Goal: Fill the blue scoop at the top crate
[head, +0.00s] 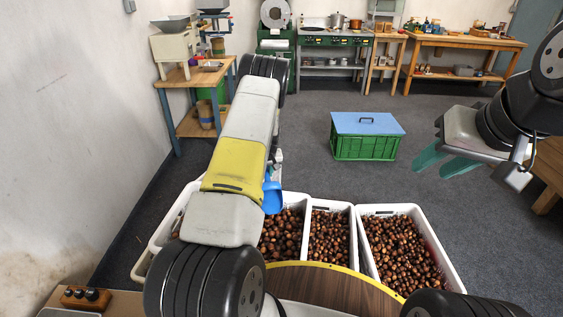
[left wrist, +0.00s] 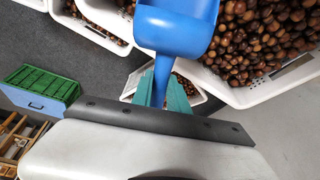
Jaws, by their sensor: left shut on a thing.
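The blue scoop (head: 271,196) shows just right of my left arm in the head view, near the far end of the white crates. In the left wrist view the teal fingers of my left gripper (left wrist: 162,95) are shut on the handle of the scoop (left wrist: 177,28). No chestnuts show in the visible part of its bowl. A white crate of chestnuts (left wrist: 285,97) lies beside the bowl at the upper right; I cannot tell whether they touch. My right gripper (head: 446,162) is open and empty, over the floor at right.
White chestnut crates stand in a row: one partly behind my left arm (head: 304,197), a middle one (head: 333,205) and a right one (head: 391,209). A green crate with a blue lid (head: 366,146) stands on the floor beyond. Open grey floor lies around it.

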